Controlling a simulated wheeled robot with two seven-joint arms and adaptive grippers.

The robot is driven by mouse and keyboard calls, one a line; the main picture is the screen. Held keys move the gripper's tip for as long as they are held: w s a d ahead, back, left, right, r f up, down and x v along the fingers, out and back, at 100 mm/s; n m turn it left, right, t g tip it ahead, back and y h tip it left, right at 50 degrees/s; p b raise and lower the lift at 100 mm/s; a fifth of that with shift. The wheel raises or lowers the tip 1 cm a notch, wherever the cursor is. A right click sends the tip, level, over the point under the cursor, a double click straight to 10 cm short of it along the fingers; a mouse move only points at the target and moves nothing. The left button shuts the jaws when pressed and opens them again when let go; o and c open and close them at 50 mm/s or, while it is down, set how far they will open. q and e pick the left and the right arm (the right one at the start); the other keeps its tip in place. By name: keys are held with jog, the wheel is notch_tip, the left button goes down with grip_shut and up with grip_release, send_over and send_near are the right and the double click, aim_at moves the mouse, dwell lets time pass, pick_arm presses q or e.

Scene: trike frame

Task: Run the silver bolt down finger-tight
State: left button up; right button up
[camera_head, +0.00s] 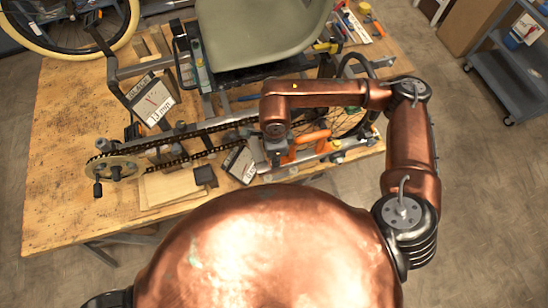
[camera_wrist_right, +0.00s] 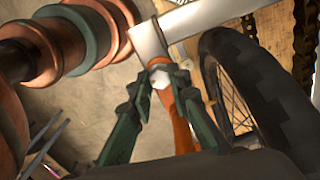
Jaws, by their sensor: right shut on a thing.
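The silver bolt (camera_wrist_right: 160,76) shows in the right wrist view as a pale, small head between the fingertips, next to the end of a flat silver bar (camera_wrist_right: 190,25). My right gripper (camera_wrist_right: 160,82), with dark green fingers, is shut on it. How far the bolt sits in its hole is hidden. In the head view my right gripper (camera_head: 275,158) points down at the trike frame (camera_head: 215,125), near its orange part (camera_head: 310,137); the bolt cannot be made out there. My left gripper is not in view.
The wooden workbench (camera_head: 60,130) carries the frame, a chain with a chainring (camera_head: 115,168), a seat (camera_head: 260,35) and printed cards (camera_head: 152,100). A spoked wheel (camera_head: 350,120) is close to the right gripper; its black tyre (camera_wrist_right: 255,85) stands beside the fingers. The bench's left part is clear.

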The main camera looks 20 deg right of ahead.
jog(key=m, duration=1)
jog(key=o, duration=0.6)
jog(key=shift+o, duration=0.2)
